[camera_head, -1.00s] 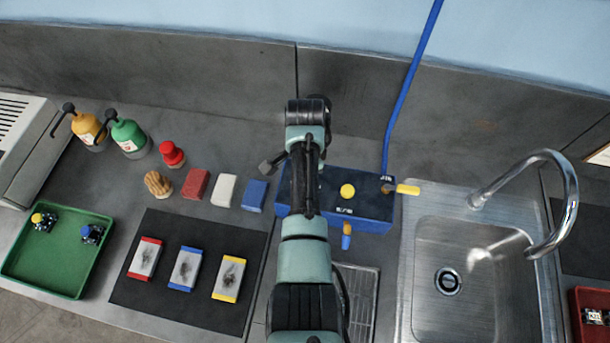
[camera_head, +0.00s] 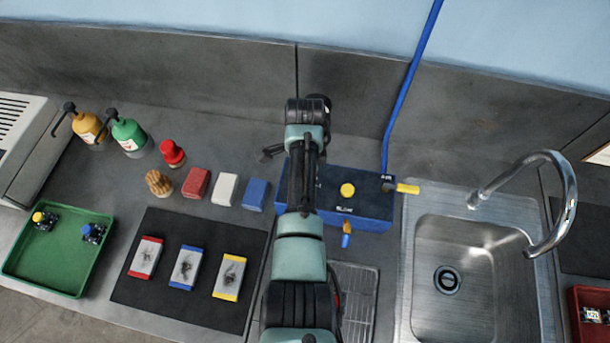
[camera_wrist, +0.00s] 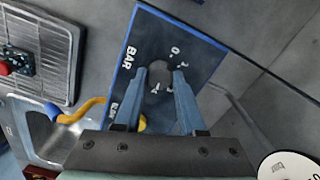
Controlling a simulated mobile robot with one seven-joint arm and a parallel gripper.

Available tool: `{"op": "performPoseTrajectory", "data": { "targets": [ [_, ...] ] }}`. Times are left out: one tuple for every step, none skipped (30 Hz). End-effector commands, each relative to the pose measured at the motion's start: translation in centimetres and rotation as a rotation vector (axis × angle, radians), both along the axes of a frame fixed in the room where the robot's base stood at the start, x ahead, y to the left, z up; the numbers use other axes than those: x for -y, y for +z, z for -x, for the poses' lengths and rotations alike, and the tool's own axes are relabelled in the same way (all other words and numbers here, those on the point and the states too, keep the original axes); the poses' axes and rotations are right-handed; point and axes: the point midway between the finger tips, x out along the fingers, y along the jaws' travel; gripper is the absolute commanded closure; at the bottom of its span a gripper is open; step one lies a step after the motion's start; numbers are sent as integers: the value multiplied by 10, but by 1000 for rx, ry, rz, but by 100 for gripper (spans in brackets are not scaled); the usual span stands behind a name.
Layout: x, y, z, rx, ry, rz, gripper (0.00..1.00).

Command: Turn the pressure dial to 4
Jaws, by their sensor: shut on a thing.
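The blue pressure box (camera_head: 370,210) stands left of the sink, partly hidden by my arm in the head view. In the wrist view its blue face (camera_wrist: 190,45) carries a "BAR" label and a scale with a 0 and other marks too small to read surely. The round grey dial (camera_wrist: 160,74) sits in the middle of that scale. My gripper (camera_wrist: 160,72) is over the dial, shut on it with one finger on each side. The dial's exact setting cannot be read. My arm hides the dial and fingertips in the head view.
A yellow knob (camera_head: 347,190), a yellow lever (camera_head: 408,189) and a blue-tipped outlet (camera_head: 346,240) are on the box, close to my arm. A blue hose (camera_head: 407,85) rises behind. A blue block (camera_head: 255,195) lies just left. The sink (camera_head: 480,240) is right.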

Motion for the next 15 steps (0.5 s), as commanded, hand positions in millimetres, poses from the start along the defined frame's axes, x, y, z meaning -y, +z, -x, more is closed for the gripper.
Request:
{"op": "performPoseTrajectory", "data": {
  "targets": [
    [1, 2, -2, 6, -4, 1, 100],
    [1, 2, -2, 6, -4, 1, 100],
    [1, 2, -2, 6, -4, 1, 100],
    [1, 2, -2, 6, -4, 1, 100],
    [1, 2, -2, 6, -3, 1, 55],
    [1, 2, -2, 5, -3, 1, 48],
    [1, 2, -2, 5, -3, 1, 43],
    [1, 2, -2, 5, -3, 0, 37],
    [1, 1, -1, 4, -2, 0, 31],
    [1, 1, -1, 4, -2, 0, 31],
    [1, 1, -1, 3, -2, 1, 31],
    [1, 1, -1, 3, -1, 1, 31],
    [1, 1, -1, 2, -1, 0, 31],
    [0, 1, -1, 2, -1, 0, 31],
    [0, 1, -1, 2, -1, 0, 31]
  ]
}}
